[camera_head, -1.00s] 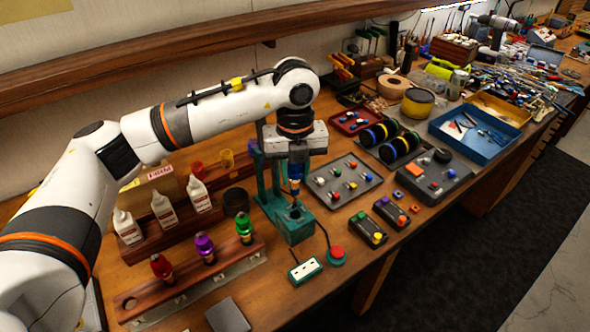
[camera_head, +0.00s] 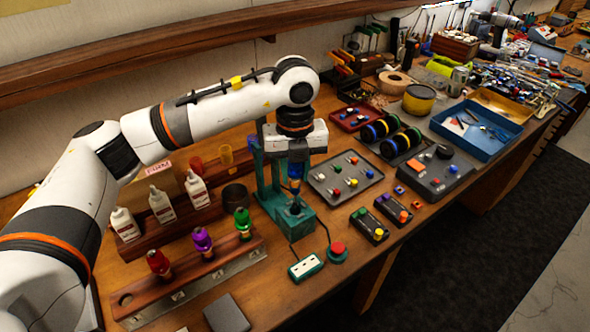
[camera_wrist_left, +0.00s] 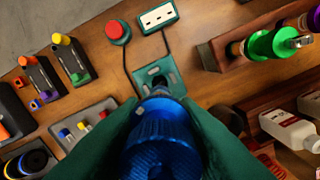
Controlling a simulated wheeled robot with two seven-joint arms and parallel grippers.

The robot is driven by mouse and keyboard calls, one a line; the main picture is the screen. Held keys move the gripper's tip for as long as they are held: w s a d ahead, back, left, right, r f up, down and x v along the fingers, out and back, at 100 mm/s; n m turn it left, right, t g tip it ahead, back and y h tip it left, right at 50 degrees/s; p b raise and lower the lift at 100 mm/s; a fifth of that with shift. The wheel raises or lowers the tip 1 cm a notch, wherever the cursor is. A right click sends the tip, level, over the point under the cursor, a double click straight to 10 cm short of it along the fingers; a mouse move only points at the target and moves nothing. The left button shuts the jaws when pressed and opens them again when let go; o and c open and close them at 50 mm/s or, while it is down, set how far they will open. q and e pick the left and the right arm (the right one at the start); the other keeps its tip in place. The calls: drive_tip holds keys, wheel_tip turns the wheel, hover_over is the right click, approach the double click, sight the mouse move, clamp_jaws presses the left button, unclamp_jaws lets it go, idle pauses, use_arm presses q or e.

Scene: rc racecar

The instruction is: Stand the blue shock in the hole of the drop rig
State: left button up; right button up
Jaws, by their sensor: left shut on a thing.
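My left gripper (camera_head: 294,178) is shut on the blue shock (camera_head: 295,186) and holds it upright, pointing down over the base of the green drop rig (camera_head: 290,222). In the left wrist view the shock's blue top (camera_wrist_left: 160,140) fills the lower middle, between the two fingers. The rig's base plate (camera_wrist_left: 172,74) shows just beyond it. The shock's lower end is at or just above the hole; I cannot tell whether it is inside, since the shock hides the hole in the wrist view. My right gripper is not in view.
A wooden rack (camera_head: 190,268) holds red, purple and green shocks at front left. White bottles (camera_head: 160,205) stand behind it. A red button (camera_head: 338,249) and a white-topped box (camera_head: 305,267) lie before the rig. A grey tray (camera_head: 345,195) of small parts is to its right.

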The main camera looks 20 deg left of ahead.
sight(295, 194)
use_arm(q)
drive_tip(key=shift+f, duration=0.1)
idle(0.3)
drive_tip(key=shift+f+b, duration=2.9)
drive_tip(key=shift+f, duration=0.5)
drive_tip(key=shift+f, duration=0.1)
drive_tip(key=o, duration=1)
drive_tip(key=shift+o, duration=0.2)
wheel_tip(295, 194, up, 12)
drive_tip(key=shift+r+b, duration=0.1)
drive_tip(key=shift+b, duration=0.75)
